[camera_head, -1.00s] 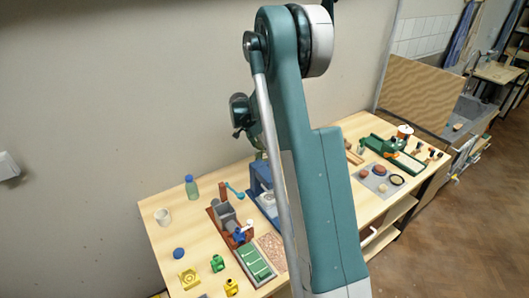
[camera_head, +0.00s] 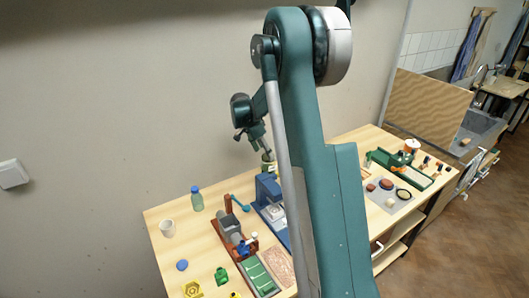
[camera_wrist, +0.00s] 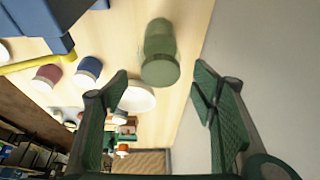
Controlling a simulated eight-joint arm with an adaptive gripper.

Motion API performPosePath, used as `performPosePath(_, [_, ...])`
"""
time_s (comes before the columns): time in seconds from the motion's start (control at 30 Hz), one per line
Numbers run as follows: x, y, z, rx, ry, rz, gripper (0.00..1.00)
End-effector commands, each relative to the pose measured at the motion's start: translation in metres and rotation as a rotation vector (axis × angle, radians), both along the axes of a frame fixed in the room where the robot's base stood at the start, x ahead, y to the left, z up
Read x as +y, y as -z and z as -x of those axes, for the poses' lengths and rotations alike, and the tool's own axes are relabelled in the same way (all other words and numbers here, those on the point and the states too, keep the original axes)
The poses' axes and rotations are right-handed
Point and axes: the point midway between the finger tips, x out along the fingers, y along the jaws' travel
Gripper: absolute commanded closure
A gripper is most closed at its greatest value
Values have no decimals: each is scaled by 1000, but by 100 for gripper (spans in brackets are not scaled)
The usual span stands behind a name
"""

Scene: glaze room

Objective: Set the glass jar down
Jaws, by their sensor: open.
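In the head view my gripper (camera_head: 267,150) is small, beside the upper arm and above the back of the table. A small green shape below it may be the jar; my arm partly hides this area.
A blue press-like stand (camera_head: 268,190) is close to the jar's area. A blue-capped bottle (camera_head: 197,200) and a white cup (camera_head: 167,229) stand at the left. A white round dish (camera_wrist: 137,98) and dark-topped pots (camera_wrist: 88,70) are near my left finger. The wall (camera_wrist: 250,60) is close on the right.

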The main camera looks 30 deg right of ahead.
Motion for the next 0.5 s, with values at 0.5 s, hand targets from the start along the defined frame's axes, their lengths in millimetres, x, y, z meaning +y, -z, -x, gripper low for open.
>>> performPosePath(0.5, [13, -16, 8, -2, -47, -6, 42])
